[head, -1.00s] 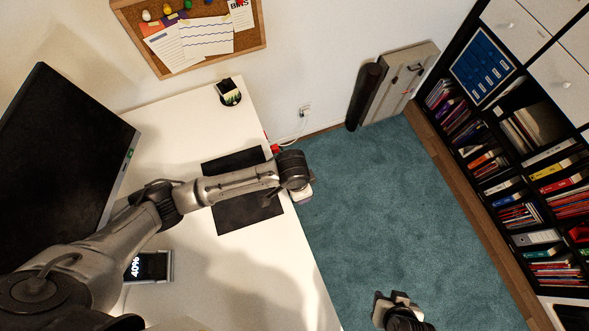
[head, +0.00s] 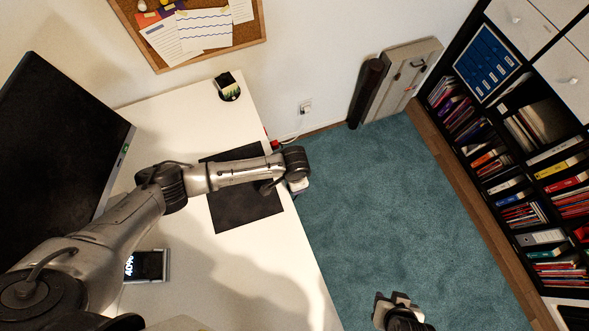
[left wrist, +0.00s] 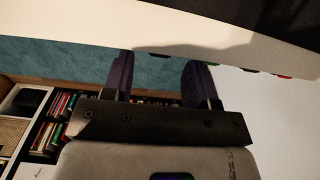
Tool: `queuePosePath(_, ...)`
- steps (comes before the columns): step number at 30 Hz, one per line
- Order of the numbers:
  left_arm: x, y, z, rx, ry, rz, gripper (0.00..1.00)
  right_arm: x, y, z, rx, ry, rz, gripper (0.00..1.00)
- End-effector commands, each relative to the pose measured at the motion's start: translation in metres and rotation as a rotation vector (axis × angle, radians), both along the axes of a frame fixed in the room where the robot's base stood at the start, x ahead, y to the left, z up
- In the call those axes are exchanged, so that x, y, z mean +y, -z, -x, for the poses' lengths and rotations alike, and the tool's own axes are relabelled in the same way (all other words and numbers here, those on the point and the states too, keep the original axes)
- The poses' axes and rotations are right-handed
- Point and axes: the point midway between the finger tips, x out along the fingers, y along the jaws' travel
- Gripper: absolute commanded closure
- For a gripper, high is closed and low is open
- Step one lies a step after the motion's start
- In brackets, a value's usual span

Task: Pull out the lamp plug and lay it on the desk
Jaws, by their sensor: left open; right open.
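A white plug (head: 305,108) sits in the wall socket beyond the desk's far right corner, and a white cable runs down from it. It is too small to tell more. The white desk (head: 275,270) fills the left half of the head view. My left gripper (head: 299,187) hangs at the desk's right edge, below and apart from the plug, its fingers mostly hidden by the wrist. In the left wrist view its two fingers (left wrist: 159,78) are apart with nothing between them. My right gripper (head: 398,299) is open and empty over the carpet at the bottom.
A monitor (head: 55,150), a black mat (head: 245,210), a dark cup (head: 228,88) and a small display reading 40% (head: 147,266) are on the desk. A red thing (head: 274,145) shows at its edge. A folded panel (head: 402,80) leans on the wall. A bookshelf (head: 520,150) stands right. The carpet (head: 400,210) is clear.

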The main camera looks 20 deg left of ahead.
Motion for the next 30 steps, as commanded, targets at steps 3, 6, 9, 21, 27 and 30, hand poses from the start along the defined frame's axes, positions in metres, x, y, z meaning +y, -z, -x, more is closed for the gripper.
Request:
queuePosePath(3, 0.000, 0.018, 0.000, 0.001, -0.001, -0.001, 0.47, 0.000, 0.006, 0.000, 0.000, 0.000, 0.000, 0.57)
queuePosePath(6, 0.000, 0.027, 0.000, -0.001, -0.001, -0.001, 0.47, 0.000, 0.009, 0.000, 0.000, 0.000, 0.000, 0.57)
queuePosePath(9, 0.000, 0.033, 0.000, -0.001, -0.001, -0.001, 0.47, 0.000, 0.010, 0.000, 0.000, 0.001, -0.001, 0.57)
queuePosePath(21, 0.000, 0.038, 0.000, -0.001, 0.000, -0.001, 0.47, 0.003, 0.011, 0.000, 0.000, 0.006, -0.009, 0.57)
queuePosePath(27, 0.000, 0.038, 0.000, -0.001, 0.000, -0.001, 0.59, 0.003, 0.011, 0.000, 0.001, 0.007, -0.011, 0.57)
queuePosePath(30, 0.000, 0.038, 0.000, -0.001, 0.000, -0.001, 0.69, 0.003, 0.011, 0.000, 0.000, 0.006, -0.009, 0.57)
